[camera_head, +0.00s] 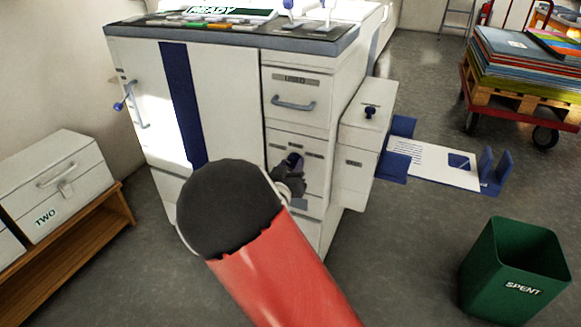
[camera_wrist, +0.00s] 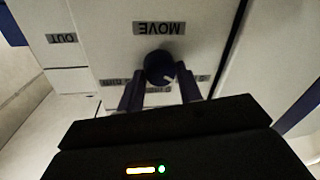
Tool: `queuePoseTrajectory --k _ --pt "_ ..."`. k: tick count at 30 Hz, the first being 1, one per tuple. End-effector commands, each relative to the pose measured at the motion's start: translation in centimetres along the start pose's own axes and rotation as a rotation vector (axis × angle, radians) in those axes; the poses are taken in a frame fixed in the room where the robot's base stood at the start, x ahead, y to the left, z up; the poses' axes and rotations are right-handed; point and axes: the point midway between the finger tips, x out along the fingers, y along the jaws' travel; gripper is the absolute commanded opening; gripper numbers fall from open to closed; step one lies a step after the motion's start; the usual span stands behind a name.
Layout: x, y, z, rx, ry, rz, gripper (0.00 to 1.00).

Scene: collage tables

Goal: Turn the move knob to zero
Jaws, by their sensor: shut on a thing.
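The move knob (camera_wrist: 160,66) is a round dark blue knob on a white panel. It sits beside an upside-down "MOVE" label (camera_wrist: 158,28) in the wrist view. A short white mark on it points to the lower right in that view. Small labels around the knob are partly hidden and too blurred to read. My gripper (camera_wrist: 160,88) is shut on the knob, with one dark finger on each side. In the head view the knob (camera_head: 294,159) shows on the machine's front, with my gripper (camera_head: 289,178) against it and my arm hiding the panel below.
The white machine (camera_head: 230,90) has a drawer handle (camera_head: 293,104) above the knob and a side box (camera_head: 366,130) to the right. A tray with paper (camera_head: 430,162) sticks out at the right. A green bin (camera_head: 508,270) and a loaded cart (camera_head: 525,95) stand further right.

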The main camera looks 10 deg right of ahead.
Motion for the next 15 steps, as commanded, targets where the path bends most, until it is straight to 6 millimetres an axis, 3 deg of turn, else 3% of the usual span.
queuePoseTrajectory --k 8,15 --pt "-0.01 -0.11 0.41 0.078 0.008 0.002 0.12" --pt "0.0 -0.12 0.78 0.254 0.032 0.009 0.12"
